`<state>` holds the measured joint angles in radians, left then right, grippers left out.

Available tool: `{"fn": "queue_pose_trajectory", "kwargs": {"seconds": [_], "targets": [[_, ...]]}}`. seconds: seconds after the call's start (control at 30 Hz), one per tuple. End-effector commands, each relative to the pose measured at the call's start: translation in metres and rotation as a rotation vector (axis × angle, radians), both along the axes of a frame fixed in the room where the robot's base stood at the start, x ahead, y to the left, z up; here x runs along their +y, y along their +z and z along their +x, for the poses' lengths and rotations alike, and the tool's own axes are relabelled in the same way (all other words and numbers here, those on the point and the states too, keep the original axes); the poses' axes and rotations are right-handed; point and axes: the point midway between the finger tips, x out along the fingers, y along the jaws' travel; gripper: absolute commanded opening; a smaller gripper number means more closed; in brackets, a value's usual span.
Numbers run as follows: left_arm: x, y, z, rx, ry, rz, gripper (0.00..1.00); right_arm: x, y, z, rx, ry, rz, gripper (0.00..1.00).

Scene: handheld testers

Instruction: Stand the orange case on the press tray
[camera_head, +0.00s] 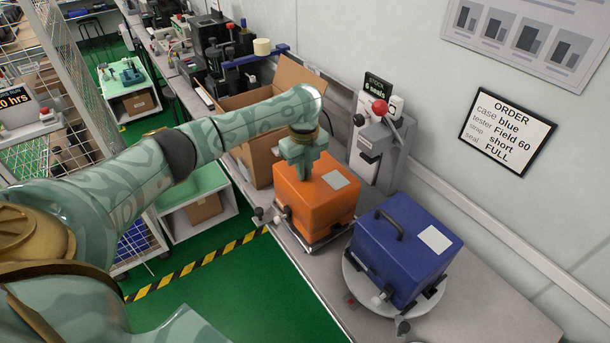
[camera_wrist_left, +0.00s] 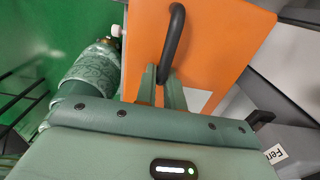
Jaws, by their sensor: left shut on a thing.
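The orange case (camera_head: 318,205) is upright at the grey press (camera_head: 376,150) with the red knob. Its black handle (camera_wrist_left: 176,35) shows in the wrist view. My left gripper (camera_head: 304,165) is over the top of the case. In the wrist view my left gripper (camera_wrist_left: 163,82) has its fingers closed on the handle. The press tray (camera_head: 331,238) shows as a metal edge under the case. I cannot tell whether the case rests fully on it or hangs just above. My right gripper is not in view.
A blue case (camera_head: 405,240) stands on a round white turntable (camera_head: 434,299) to the right, close to the orange case. An open cardboard box (camera_head: 255,105) is behind on the left. An order sign (camera_head: 507,130) hangs on the wall. The bench's right end (camera_head: 490,315) is bare.

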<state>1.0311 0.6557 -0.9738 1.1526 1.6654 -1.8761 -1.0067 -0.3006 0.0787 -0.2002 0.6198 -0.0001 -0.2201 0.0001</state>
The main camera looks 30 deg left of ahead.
Motion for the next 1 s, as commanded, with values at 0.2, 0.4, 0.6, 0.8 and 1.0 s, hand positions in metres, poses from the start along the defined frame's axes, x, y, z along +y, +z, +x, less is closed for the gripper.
{"fn": "queue_pose_trajectory", "kwargs": {"seconds": [0.2, 0.4, 0.6, 0.8, 1.0], "targets": [[0.0, -0.011, 0.001, -0.003, 0.0, -0.001, 0.0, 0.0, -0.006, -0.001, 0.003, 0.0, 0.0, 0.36], [0.0, -0.012, 0.001, -0.002, 0.001, -0.002, 0.0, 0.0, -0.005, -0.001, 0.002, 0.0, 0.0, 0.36], [0.0, -0.013, 0.0, -0.001, 0.0, 0.0, 0.32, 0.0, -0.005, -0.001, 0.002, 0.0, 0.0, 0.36], [0.0, -0.012, 0.0, -0.001, 0.0, 0.0, 0.32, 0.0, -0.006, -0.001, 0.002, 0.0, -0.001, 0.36], [0.0, 0.018, 0.0, -0.005, 0.001, -0.001, 0.32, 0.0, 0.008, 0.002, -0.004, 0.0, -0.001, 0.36]]}}
